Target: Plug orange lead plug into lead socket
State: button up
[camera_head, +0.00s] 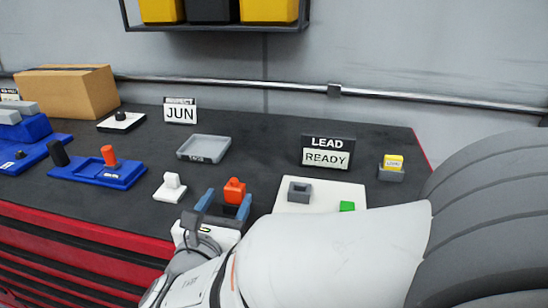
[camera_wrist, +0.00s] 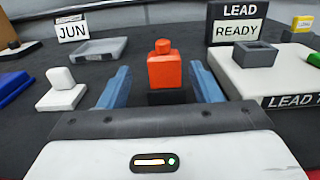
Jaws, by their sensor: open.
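The orange lead plug (camera_head: 235,191) stands upright on a dark base on the bench. It also shows in the wrist view (camera_wrist: 167,68), centred between my fingers. My gripper (camera_head: 225,205) is open, with one blue finger on each side of the plug. In the wrist view my gripper (camera_wrist: 165,85) shows gaps between both fingers and the plug. The lead socket (camera_head: 299,192) is a grey square block with an open top on a white board (camera_head: 322,205), right of the plug. It also shows in the wrist view (camera_wrist: 254,56). The socket looks empty.
A black "LEAD READY" sign (camera_head: 328,152) stands behind the board. A grey tray (camera_head: 203,149) and a white block (camera_head: 172,187) are to the left. A blue fixture (camera_head: 98,170) holds an orange peg. A yellow-topped block (camera_head: 392,167) is at right. A green button (camera_head: 347,206) is on the board.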

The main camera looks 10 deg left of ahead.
aim_at(238, 184)
jog(key=w, duration=0.5)
jog(key=shift+w+d+r, duration=0.15)
jog(key=shift+w+d, duration=0.05)
jog(key=shift+w, duration=0.2)
jog(key=c, duration=1.1)
